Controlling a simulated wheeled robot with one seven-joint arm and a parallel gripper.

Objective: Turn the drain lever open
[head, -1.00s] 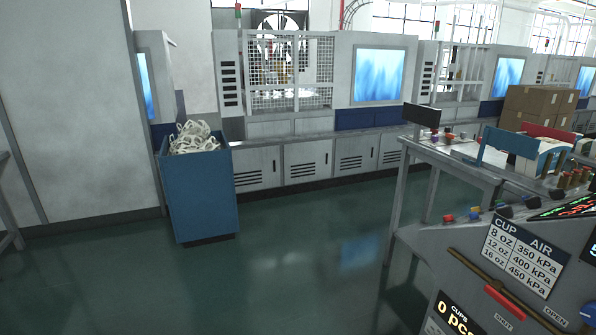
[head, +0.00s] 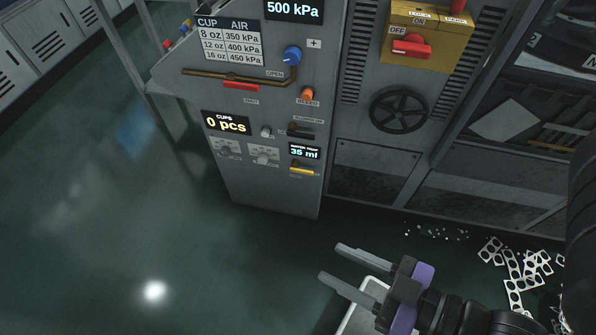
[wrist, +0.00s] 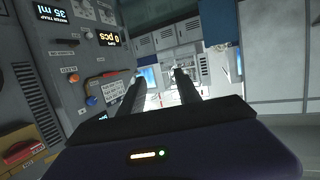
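A yellow lever (head: 304,171) sits under the water trap display (head: 304,152), which reads 35 ml, on the grey control panel. It lies roughly level; its small label is too small to read. My gripper (head: 340,268) is open and empty, low in front of the panel and below the lever, clear of it. In the wrist view the two fingers (wrist: 158,80) are apart with nothing between them. The water trap display (wrist: 52,13) shows there at top left, upside down; I cannot make out the yellow lever there.
A red handle (head: 241,86) on a brown pipe, a blue knob (head: 291,55) and an orange button (head: 307,93) are higher on the panel. A black handwheel (head: 399,110) is to the right. Punched scrap (head: 513,270) lies on the floor. Open floor is at left.

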